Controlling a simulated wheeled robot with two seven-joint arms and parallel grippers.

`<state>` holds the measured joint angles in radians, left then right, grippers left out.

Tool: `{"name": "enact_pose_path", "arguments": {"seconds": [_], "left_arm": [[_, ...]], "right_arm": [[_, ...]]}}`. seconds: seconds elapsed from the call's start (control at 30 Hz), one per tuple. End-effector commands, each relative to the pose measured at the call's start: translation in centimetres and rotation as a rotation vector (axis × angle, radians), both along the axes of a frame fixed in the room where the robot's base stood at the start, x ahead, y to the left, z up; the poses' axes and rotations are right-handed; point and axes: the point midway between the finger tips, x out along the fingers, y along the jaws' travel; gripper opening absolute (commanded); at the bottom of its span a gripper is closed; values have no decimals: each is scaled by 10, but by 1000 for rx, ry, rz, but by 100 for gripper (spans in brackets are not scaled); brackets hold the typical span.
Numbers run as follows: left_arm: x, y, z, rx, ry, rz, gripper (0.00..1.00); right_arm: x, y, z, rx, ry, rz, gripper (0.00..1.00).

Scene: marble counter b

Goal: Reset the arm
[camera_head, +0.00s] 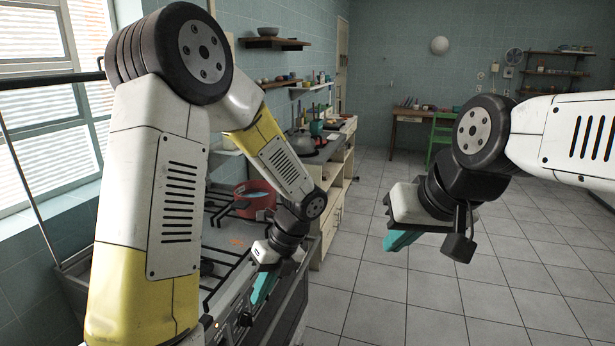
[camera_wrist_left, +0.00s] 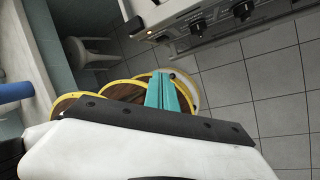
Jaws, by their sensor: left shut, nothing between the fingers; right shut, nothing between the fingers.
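My left gripper (camera_head: 264,287) hangs beside the front edge of the stove in the head view. Its teal fingers are together with nothing between them; they also show shut in the left wrist view (camera_wrist_left: 170,92). My right gripper (camera_head: 398,240) is raised over the tiled floor at the right of the head view, apart from any furniture. Its teal fingers point down to the left and are shut and empty. The white and yellow left arm covers much of the left side of the head view.
The stove (camera_head: 222,280) has black grates, and a red pot (camera_head: 256,197) stands on it. Its black knobs (camera_wrist_left: 244,10) show in the left wrist view. A window (camera_head: 50,100) is at the left. A green chair (camera_head: 441,132) and desk stand far back. The tiled floor (camera_head: 440,300) is clear.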

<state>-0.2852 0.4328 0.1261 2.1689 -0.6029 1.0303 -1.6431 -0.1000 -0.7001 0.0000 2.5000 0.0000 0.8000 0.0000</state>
Motion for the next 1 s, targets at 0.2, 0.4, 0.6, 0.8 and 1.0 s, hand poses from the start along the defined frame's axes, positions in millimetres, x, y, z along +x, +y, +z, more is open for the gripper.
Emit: {"name": "enact_pose_path", "arguments": {"seconds": [0.2,0.4,0.6,0.8,1.0], "left_arm": [[-19,17,73,-130,-325,643,0],[-43,27,127,-295,-534,1247,0],[-70,33,173,-505,-630,1847,0],[-91,35,202,-690,-602,2283,0],[-98,35,211,-758,-561,2443,0]], "right_arm": [[0,0,0,0,0,0,0],[0,0,0,0,0,0,0],[0,0,0,0,0,0,0],[0,0,0,0,0,0,0],[0,0,0,0,0,0,0]]}}
